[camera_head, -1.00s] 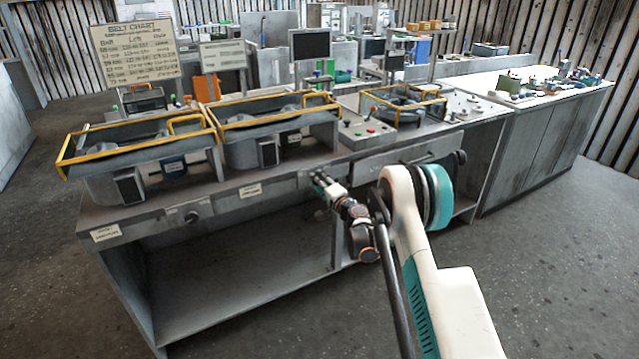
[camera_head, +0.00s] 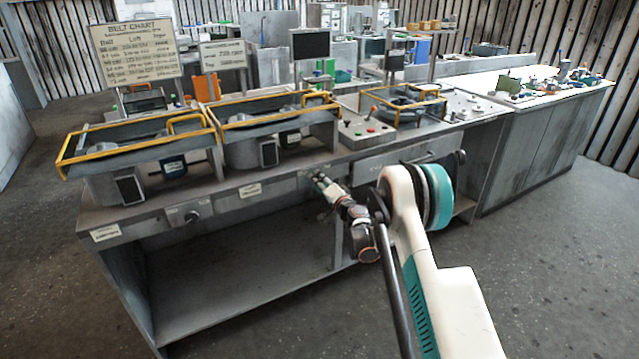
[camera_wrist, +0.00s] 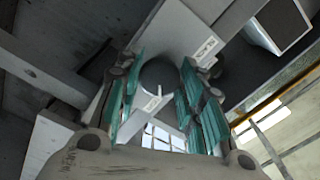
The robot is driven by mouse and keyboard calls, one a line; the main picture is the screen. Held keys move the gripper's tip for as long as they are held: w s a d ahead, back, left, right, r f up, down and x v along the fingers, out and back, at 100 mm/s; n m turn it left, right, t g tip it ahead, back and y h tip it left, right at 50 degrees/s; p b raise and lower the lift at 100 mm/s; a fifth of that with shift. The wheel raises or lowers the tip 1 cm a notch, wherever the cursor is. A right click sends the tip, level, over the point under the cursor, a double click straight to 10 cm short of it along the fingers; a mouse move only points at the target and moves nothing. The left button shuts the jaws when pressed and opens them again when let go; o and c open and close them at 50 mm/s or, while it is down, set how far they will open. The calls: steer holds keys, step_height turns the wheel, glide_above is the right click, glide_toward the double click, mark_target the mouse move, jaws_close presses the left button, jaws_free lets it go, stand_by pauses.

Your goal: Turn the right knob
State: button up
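The right knob (camera_wrist: 158,76) is a dark round shape on the light front panel in the wrist view. It lies between the teal-padded fingers of my gripper (camera_wrist: 163,92). The fingers are spread, one set on each side of the knob; I cannot tell whether they touch it. In the head view my gripper (camera_head: 319,180) is at the bench's front panel, and it hides the right knob. The left knob (camera_head: 192,217) is visible on the same panel, to the left.
The grey bench (camera_head: 225,262) has an open lower shelf. Yellow-railed blower housings (camera_head: 138,150) stand on top. A control box (camera_head: 366,134) with a red lever sits above and right of my gripper. The floor in front is clear.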

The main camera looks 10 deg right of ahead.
steer(key=o, duration=0.4)
steer(key=v, duration=1.2)
